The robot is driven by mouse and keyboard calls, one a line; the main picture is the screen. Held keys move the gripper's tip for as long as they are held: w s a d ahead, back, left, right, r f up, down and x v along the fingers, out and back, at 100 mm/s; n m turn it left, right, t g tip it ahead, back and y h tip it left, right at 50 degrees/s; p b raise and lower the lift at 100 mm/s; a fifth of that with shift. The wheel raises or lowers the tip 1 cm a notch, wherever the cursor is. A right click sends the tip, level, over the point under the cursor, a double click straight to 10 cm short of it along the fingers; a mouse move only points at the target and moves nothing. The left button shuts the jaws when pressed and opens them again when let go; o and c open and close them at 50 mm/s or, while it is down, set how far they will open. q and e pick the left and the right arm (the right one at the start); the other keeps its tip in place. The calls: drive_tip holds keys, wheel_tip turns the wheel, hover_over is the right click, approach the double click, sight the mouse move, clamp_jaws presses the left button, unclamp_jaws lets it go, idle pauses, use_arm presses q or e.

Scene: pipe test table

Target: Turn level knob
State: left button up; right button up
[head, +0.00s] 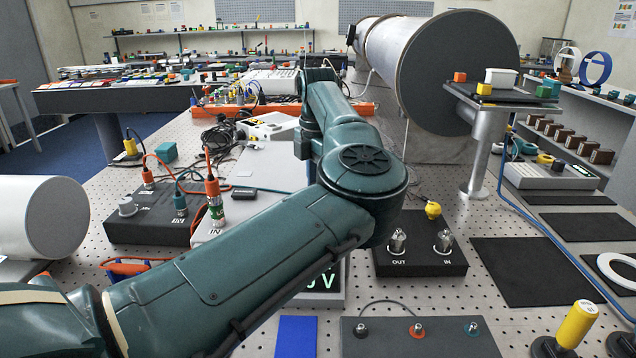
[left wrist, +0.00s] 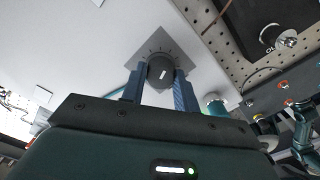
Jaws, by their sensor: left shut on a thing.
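In the left wrist view a dark round knob (left wrist: 160,72) with a white pointer line sits on a grey dial plate (left wrist: 181,47) with tick marks, on a pale panel (left wrist: 75,45). My left gripper (left wrist: 160,78) is shut on this knob, one blue-grey finger on each side. No lettering on the dial is readable, but it fits the level knob. In the head view my left arm crosses the middle and hides the gripper and knob. My right gripper is in neither view.
In the head view a black box (head: 420,262) marked OUT and IN stands right of my arm. A dark connector box (head: 150,222) with cables stands left. A large grey cylinder (head: 455,60) is behind, beside a small raised shelf (head: 510,97). Dark mats (head: 530,275) lie at right.

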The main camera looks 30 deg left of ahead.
use_arm(q)
drive_tip(key=shift+m, duration=0.4)
drive_tip(key=o, duration=1)
drive_tip(key=shift+c, duration=0.2)
drive_tip(key=shift+r, duration=0.1)
wheel_tip(320, 180, up, 13)
drive_tip(key=shift+s, duration=0.1)
idle(0.4)
